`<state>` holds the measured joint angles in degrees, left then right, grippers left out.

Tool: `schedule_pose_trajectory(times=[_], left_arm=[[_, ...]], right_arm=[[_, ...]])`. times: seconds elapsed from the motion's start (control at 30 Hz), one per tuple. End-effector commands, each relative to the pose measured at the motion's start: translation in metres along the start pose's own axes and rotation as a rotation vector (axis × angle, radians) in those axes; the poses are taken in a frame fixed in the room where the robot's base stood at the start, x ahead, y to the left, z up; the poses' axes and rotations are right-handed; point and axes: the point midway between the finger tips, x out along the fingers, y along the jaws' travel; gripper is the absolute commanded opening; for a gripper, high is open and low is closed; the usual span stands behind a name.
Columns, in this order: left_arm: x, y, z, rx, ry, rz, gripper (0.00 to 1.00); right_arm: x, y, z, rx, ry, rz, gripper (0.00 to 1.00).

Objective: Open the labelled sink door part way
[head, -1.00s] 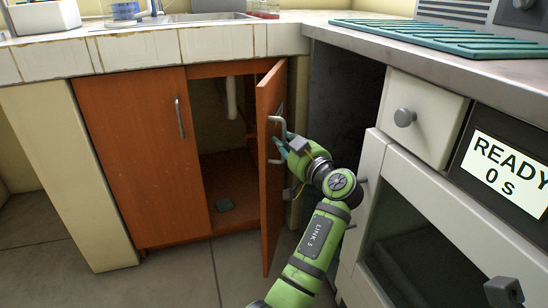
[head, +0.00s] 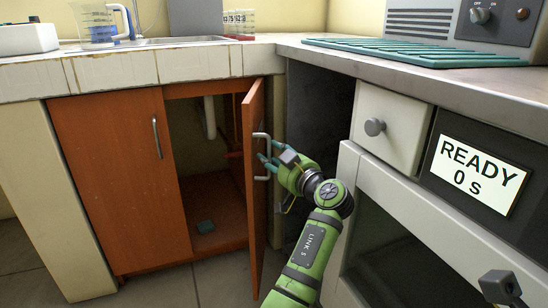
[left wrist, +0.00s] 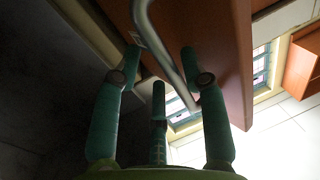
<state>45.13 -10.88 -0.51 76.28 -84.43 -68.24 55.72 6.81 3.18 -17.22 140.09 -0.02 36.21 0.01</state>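The orange-brown sink door (head: 254,215) on the right of the cupboard stands part way open, swung out toward me. My right gripper is not in view.
A shut orange-brown door (head: 120,180) is left of the opening. A white drawer unit (head: 391,125) with a READY display (head: 474,175) stands close right of my arm.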

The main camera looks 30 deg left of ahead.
Motion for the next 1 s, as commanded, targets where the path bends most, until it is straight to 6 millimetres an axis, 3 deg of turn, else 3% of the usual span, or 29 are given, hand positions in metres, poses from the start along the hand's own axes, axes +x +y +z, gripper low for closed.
schedule_pose_trajectory(times=[0.33, 0.7, 1.0], left_arm=[[-0.006, 0.001, 0.001, 0.000, -0.002, 0.002, 0.43], [-0.063, 0.000, 0.001, 0.000, -0.002, 0.001, 0.43], [-0.075, 0.000, 0.000, 0.000, 0.000, -0.001, 0.43]], right_arm=[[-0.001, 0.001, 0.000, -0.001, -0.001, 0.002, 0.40], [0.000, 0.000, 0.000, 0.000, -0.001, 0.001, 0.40], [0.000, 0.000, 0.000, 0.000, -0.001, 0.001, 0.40]])
